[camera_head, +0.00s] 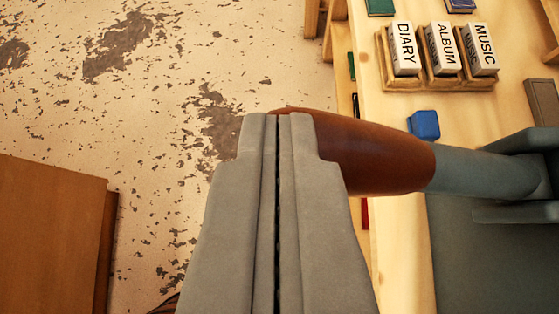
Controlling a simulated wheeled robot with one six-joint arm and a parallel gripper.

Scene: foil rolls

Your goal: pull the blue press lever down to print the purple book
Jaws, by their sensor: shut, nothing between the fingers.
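My gripper (278,118) points up the picture from the bottom middle, its two grey fingers shut together with nothing between them. A lever with a thick brown wooden handle (385,155) and a grey-blue bar (482,172) lies across the view to the right. The fingertips overlap the handle's left end in the picture. I cannot tell whether they touch it. The bar joins the grey-blue press (490,260) at the right edge, which is only partly in view. I cannot make out a purple book.
A wooden rack (404,84) holds blocks marked DIARY, ALBUM and MUSIC on the pale wooden table (400,270). A small blue block (424,124) lies below it. A brown block (542,102) is at right. Brown furniture (50,235) stands lower left. Worn floor (150,130) is open at left.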

